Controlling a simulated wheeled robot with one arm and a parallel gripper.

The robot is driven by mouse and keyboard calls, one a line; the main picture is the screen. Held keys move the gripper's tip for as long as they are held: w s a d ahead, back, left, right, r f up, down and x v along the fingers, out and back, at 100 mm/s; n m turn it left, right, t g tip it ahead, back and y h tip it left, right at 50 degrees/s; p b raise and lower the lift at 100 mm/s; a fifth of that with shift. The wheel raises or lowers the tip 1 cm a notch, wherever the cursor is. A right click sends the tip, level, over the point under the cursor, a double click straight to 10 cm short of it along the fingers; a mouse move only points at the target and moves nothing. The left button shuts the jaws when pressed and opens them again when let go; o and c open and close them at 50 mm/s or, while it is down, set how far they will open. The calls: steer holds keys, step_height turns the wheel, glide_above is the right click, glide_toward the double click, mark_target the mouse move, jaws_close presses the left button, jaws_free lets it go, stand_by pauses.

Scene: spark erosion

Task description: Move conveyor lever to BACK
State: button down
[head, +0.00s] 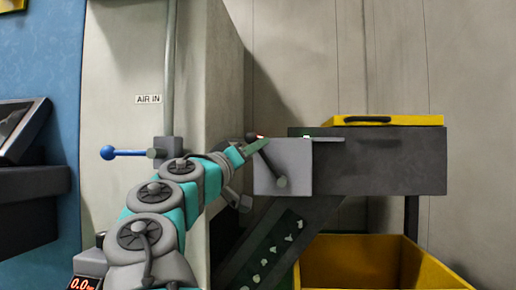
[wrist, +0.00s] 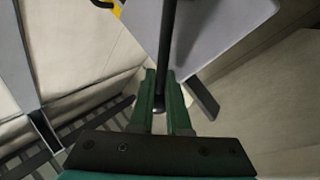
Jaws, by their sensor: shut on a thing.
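The conveyor lever (head: 270,166) is a dark rod on the front of a light grey box (head: 300,165). It tilts up and to the left from its round pivot at the lower middle of the box. My gripper (head: 254,146) comes from the left and is shut on the lever near its upper end. In the wrist view the dark lever rod (wrist: 167,45) runs down between the two green fingers of my gripper (wrist: 161,88). The lever's tip is mostly hidden by the fingers in the head view. No BACK marking is readable.
A dark conveyor housing (head: 390,165) with a yellow lid (head: 385,120) extends right of the box. A sloping conveyor belt (head: 270,258) runs below, beside a yellow bin (head: 440,270). A blue-knobbed valve lever (head: 125,153) is on the pale cabinet at left, under an AIR IN label (head: 149,99).

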steer(key=shift+f, duration=0.1)
steer(key=c, duration=1.2)
jaws_free()
steer(key=shift+a, duration=0.1)
steer(key=shift+o, duration=0.2)
steer(key=shift+s, duration=0.1)
steer(key=b+v, duration=0.1)
steer(key=v, duration=0.6)
steer(key=shift+s+a, duration=0.2)
steer(key=shift+s, duration=0.05)
steer(key=shift+f, duration=0.15)
